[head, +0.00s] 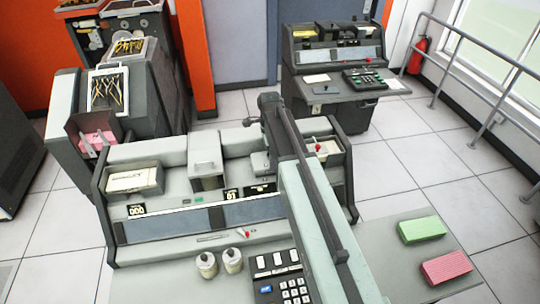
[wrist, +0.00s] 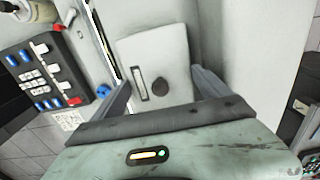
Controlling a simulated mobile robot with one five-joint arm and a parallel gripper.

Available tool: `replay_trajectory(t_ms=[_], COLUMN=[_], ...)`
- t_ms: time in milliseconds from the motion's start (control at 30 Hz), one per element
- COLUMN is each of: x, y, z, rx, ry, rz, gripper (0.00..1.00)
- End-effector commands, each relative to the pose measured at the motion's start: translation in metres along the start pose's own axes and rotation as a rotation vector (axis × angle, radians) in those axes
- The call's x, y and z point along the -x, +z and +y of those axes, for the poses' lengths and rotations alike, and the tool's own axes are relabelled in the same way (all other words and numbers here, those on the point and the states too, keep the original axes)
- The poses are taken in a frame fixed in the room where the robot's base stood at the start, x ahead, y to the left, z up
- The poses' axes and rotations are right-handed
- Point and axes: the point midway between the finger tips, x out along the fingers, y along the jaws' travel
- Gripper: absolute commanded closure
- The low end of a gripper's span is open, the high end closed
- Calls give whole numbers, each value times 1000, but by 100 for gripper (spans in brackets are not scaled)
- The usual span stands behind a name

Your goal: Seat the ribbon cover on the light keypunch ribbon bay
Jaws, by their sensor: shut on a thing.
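The light keypunch (head: 150,255) stands in the front of the head view, with its grey keyboard at the lower middle. In the wrist view, my gripper (wrist: 160,78) is shut on the ribbon cover (wrist: 170,48), a pale grey piece with a dark round knob and a narrow marked slot. One finger is on each side of it. Pale keypunch surfaces lie behind the cover. My arm hides much of the keypunch's right half in the head view. I cannot tell whether the cover touches the ribbon bay, which I cannot make out clearly.
The keyboard (wrist: 48,78) is at the left in the wrist view. Two small pale bottles (head: 219,263) stand on the keypunch desk. Green cards (head: 422,230) and pink cards (head: 446,267) lie at the right. A dark keypunch (head: 335,75) stands behind. Tiled floor is open at right.

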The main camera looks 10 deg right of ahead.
Motion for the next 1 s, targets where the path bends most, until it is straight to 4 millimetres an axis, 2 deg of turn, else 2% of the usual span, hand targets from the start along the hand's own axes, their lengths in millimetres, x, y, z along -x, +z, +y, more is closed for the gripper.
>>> replay_trajectory(t_ms=[1000], x=[-8], y=[0], z=[0], rx=[-1], ry=[0], rz=[0], gripper=[81])
